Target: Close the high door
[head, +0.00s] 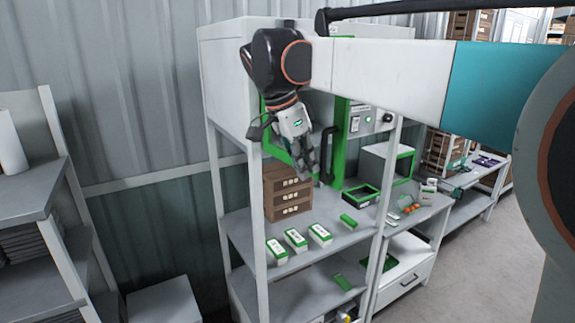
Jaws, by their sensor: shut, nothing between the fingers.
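The high door (341,140) shows as a green-framed panel at the upper cabinet (225,85), partly hidden behind my arm and gripper. A dark upright handle (327,152) is near the frame's right side. The door seems to stand out from the cabinet, but my arm hides its hinge side and I cannot tell its exact angle. My gripper (308,172) points down in front of the door, just left of the handle. Its fingers are together and empty. I cannot tell whether it touches the door.
Brown crates (287,192) are stacked on the shelf (245,235) below, beside several green-and-white boxes (296,239). A black-and-green bin (361,195) stands to the right. A grey side shelf (30,190) is at left. Open floor (470,270) lies at right.

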